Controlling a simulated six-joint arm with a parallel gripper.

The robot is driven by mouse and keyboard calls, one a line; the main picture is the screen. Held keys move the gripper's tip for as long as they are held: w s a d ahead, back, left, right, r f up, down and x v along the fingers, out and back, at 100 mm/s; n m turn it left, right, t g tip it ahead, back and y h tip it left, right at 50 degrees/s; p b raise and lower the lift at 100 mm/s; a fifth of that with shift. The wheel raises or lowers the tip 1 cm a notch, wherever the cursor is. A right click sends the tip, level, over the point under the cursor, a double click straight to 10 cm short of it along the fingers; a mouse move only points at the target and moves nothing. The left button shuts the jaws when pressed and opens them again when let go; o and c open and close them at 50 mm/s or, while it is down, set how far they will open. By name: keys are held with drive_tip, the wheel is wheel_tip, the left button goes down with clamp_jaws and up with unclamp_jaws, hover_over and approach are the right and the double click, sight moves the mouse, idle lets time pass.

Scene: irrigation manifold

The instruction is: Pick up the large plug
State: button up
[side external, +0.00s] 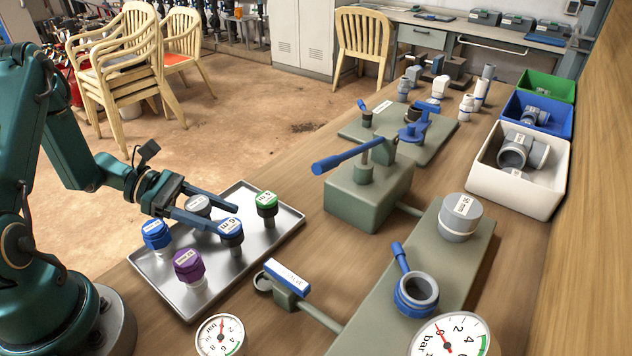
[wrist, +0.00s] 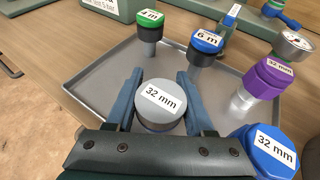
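A grey round plug (wrist: 160,103) labelled 32 mm sits between the two fingers in the wrist view. It also shows on the tray in the side view (side external: 196,203), partly hidden by my gripper. My gripper (wrist: 160,77) is open, with one blue finger on each side of the grey plug. In the side view my gripper (side external: 226,216) reaches low over the tray, its fingers pointing right. I cannot tell whether either finger touches the plug. A blue plug (wrist: 270,150) and a purple plug (wrist: 266,82), both labelled 32 mm, stand to the right.
The metal tray (side external: 285,226) also holds a green-topped piece (side external: 266,202) and a blue-topped piece (side external: 231,229) labelled 6 m, close to the fingertips. Bins (side external: 513,200) stand farther back.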

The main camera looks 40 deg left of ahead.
clamp_jaws()
drive_tip(key=shift+r, duration=0.15)
